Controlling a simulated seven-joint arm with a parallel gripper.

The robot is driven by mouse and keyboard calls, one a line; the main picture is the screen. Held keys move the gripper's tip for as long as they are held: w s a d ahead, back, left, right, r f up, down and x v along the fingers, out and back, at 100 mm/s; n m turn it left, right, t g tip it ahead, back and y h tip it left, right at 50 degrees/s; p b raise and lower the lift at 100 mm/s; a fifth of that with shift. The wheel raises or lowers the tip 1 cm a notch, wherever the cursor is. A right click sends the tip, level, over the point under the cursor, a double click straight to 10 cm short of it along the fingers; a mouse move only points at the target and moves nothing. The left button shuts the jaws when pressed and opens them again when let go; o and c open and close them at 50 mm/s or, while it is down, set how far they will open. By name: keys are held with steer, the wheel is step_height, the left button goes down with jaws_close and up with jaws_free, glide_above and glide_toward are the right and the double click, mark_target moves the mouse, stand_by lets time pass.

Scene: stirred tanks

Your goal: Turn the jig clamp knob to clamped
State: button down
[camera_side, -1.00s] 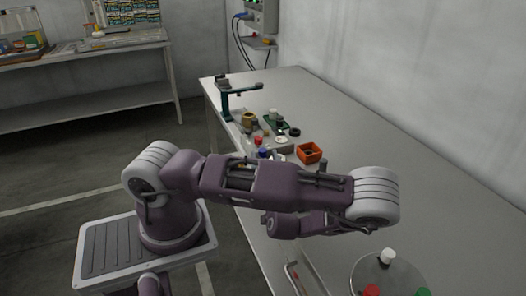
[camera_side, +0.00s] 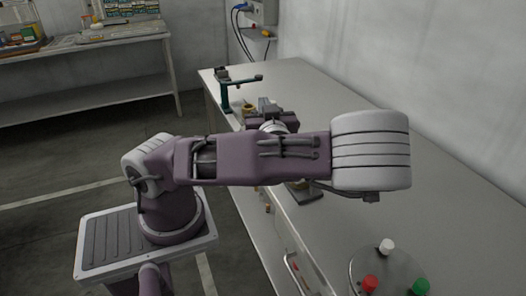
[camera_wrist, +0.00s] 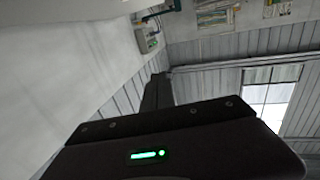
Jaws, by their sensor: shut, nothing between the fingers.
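I cannot make out the jig clamp knob in either view; the small parts around the middle of the bench are mostly hidden behind my arm. My gripper (camera_side: 266,103) is at the far end of my arm in the side view, above the bench (camera_side: 345,125) and just right of the green stand. In the wrist view my gripper's dark fingers (camera_wrist: 157,92) show as one narrow block, shut and empty. That view faces the wall and room, with no knob in sight.
A dark green stand (camera_side: 225,95) rises at the bench's far left end. A round clear plate or vessel with white (camera_side: 386,246), red (camera_side: 370,284) and green (camera_side: 420,286) caps is at the near end. The right side of the bench is clear.

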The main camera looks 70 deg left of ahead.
steer(key=w+f+n+h, duration=0.2)
steer(key=w+n+h, duration=0.25)
steer(key=n, duration=0.45)
steer(key=s+d+r+n+g+h, duration=0.25)
steer(key=s+n+h, duration=0.85)
steer(key=n, duration=0.7)
steer(key=shift+h, duration=0.25)
steer(key=w+x, duration=0.1)
steer(key=x, duration=0.4)
steer(key=w+x, duration=0.1)
steer(key=x, duration=0.5)
steer(key=w+a+x, duration=0.1)
steer(key=x, duration=0.4)
steer(key=shift+w+a+r, duration=0.15)
steer(key=shift+w+r, duration=0.05)
steer(key=shift+w, duration=0.1)
steer(key=shift+n, duration=0.3)
